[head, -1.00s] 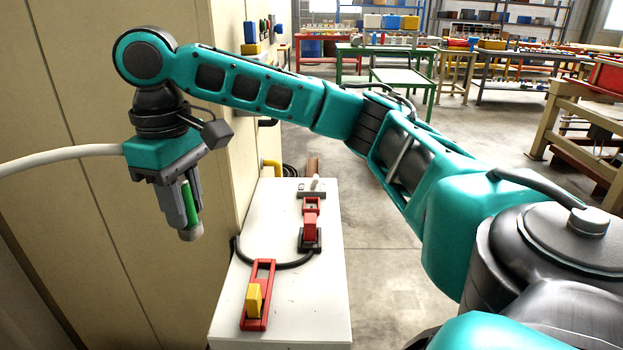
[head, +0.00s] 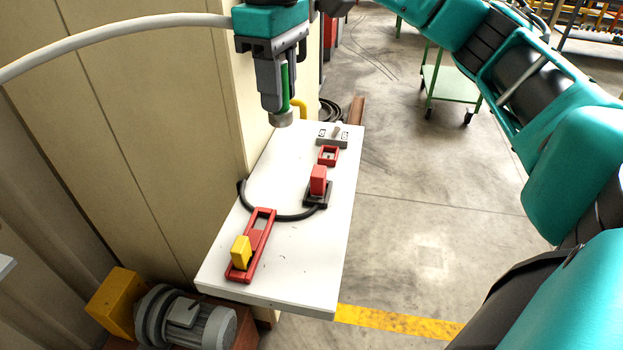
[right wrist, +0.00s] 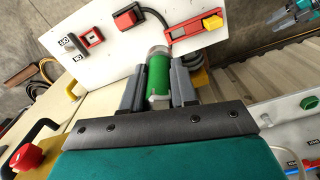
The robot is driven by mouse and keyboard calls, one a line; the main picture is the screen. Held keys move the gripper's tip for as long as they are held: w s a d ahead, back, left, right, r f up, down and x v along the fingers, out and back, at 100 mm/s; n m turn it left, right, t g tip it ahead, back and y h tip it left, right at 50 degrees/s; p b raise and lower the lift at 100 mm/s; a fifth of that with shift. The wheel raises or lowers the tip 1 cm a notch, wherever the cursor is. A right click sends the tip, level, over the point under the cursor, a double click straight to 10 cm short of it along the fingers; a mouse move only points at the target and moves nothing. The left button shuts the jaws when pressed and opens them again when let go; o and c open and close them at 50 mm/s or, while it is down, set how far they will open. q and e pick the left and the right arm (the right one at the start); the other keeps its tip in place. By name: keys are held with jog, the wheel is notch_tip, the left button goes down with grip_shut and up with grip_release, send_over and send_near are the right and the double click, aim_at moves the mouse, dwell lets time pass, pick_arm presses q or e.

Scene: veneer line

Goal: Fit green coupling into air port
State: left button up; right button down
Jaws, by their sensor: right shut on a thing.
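The green coupling (head: 285,82) is a green cylinder with a grey metal end that points down in the head view. My right gripper (head: 273,92) is shut on it and holds it in the air, near the cabinet's edge and the far left of the white board. In the right wrist view the coupling (right wrist: 158,77) sits between the two dark fingers of the right gripper (right wrist: 159,92). I cannot pick out the air port in either view. Teal and dark parts at the top right of the right wrist view look like my left gripper (right wrist: 287,15); its opening is unclear.
The white board (head: 300,262) carries a yellow block in a red frame (head: 240,252), a red block (head: 318,180) with a black cable, and a grey switch (head: 338,135). A beige cabinet (head: 160,110) stands left. A motor (head: 185,315) lies below. A pale hose (head: 110,38) arches left.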

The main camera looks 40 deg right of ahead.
notch_tip(320, 180, down, 20)
jog(key=b, duration=0.3)
dwell(0.5)
jog(key=c, duration=0.9)
grip_release()
jog(key=shift+f, duration=0.1)
